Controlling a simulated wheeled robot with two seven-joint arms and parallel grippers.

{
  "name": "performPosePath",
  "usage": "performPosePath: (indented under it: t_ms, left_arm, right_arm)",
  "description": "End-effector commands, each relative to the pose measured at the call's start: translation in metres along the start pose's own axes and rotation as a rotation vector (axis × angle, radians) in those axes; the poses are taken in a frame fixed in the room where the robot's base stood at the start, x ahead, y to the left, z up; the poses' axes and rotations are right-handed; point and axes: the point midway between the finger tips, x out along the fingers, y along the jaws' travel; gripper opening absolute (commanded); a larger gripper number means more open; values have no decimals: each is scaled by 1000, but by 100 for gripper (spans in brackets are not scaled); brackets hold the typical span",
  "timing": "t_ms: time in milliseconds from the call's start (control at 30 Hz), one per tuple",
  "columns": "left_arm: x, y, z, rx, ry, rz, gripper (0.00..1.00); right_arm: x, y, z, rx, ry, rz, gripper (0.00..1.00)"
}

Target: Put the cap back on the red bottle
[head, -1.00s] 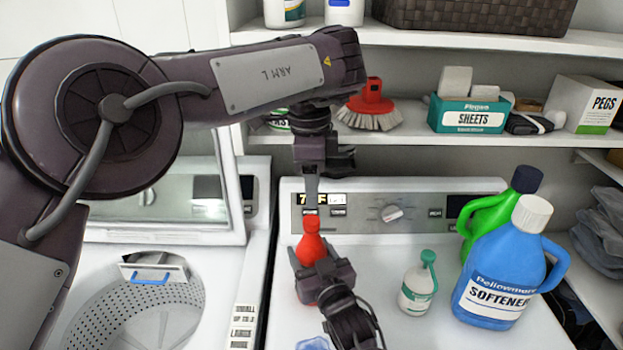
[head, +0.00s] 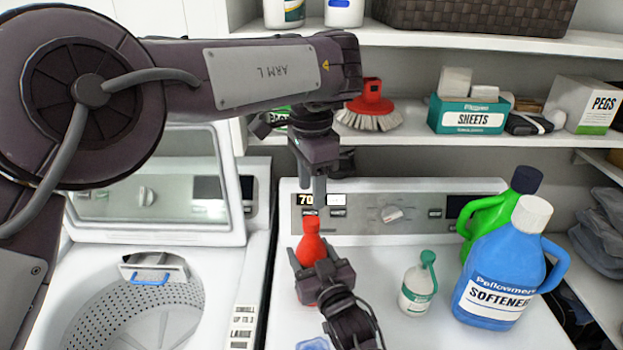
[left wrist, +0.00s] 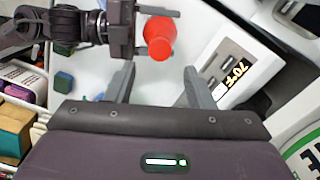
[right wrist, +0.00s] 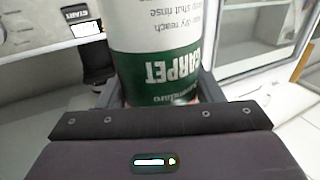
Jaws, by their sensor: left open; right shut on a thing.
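The red bottle (head: 310,248) stands on the white machine top, narrowing to a red top. I cannot tell whether that top is a seated cap. My right gripper (head: 318,274) is shut around its body. In the right wrist view, the bottle's white and green CARPET label (right wrist: 160,62) shows upside down between the fingers. In the left wrist view, the bottle's red top (left wrist: 159,38) lies beyond the open left fingers (left wrist: 158,72). No loose cap is seen.
A small white bottle with a green top (head: 418,286), a blue softener jug (head: 500,270) and a green jug (head: 486,215) stand to the right. The control panel (head: 400,212) rises behind. An open washer drum (head: 150,310) lies left. A blue item (head: 312,343) sits at the front edge.

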Motion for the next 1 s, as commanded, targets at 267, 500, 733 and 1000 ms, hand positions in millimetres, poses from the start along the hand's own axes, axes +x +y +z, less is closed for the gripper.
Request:
performPosePath:
  t_ms: [267,500,733,1000]
  left_arm:
    - [44,1,0,1,0,4,48]
    - [67,0,0,0,0,1,48]
    - [70,0,0,-1,1,0,48]
    - [70,0,0,0,1,0,27]
  right_arm:
    - [0,0,-1,1,2,0,0]
    - [0,0,-1,1,2,0,0]
    - [0,0,-1,1,2,0,0]
    - [0,0,-1,1,2,0,0]
